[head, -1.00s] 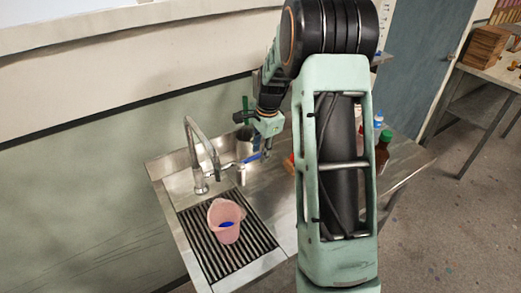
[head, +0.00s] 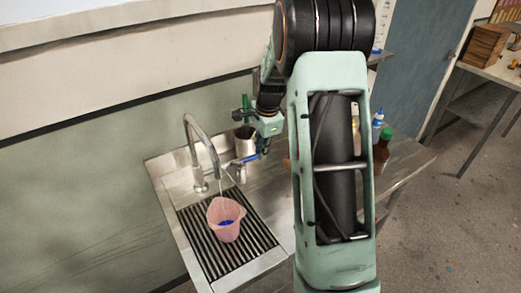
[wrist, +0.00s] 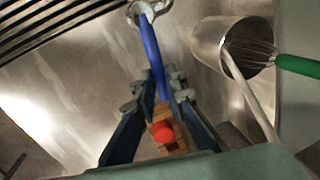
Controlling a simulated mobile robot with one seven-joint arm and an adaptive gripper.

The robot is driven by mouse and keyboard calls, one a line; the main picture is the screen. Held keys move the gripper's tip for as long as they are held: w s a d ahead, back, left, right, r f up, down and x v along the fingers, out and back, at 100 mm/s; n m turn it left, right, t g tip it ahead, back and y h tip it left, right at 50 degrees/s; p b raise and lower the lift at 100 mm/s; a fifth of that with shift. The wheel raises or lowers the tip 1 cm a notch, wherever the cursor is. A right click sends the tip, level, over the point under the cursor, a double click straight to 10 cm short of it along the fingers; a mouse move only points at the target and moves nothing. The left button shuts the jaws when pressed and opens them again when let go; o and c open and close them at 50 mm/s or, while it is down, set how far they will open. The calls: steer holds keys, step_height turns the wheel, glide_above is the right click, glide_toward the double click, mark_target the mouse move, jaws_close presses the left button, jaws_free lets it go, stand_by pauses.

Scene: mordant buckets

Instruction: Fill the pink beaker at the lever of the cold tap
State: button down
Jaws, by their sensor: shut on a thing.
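The pink beaker (head: 224,232) stands upright on the slatted drain grate, under the spout of the curved steel tap (head: 188,140). A blue patch shows inside it. A thin pale stream seems to run from the spout to the beaker. The blue tap lever (head: 249,158) sticks out right of the spout. My gripper (head: 264,150) is at the lever's outer end. In the wrist view the lever (wrist: 150,45) runs from its round mount in between the fingers of my gripper (wrist: 159,88), which are closed on it.
A steel pot (wrist: 232,45) holding a green-handled whisk (wrist: 295,66) stands behind the lever. A wooden piece with a red ball (wrist: 163,132) shows below my fingers. Bottles (head: 381,150) stand at the counter's right. The grate (head: 240,262) is clear around the beaker.

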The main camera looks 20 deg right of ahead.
steer(key=shift+s+m, duration=0.65)
steer(key=shift+m, duration=0.35)
steer(key=c, duration=2)
jaws_free()
steer(key=shift+o, duration=0.2)
step_height(320, 180, up, 12)
steer(key=s, duration=0.2)
steer(key=shift+s+a, duration=0.15)
steer(key=shift+s, duration=0.05)
steer(key=shift+f, duration=0.1)
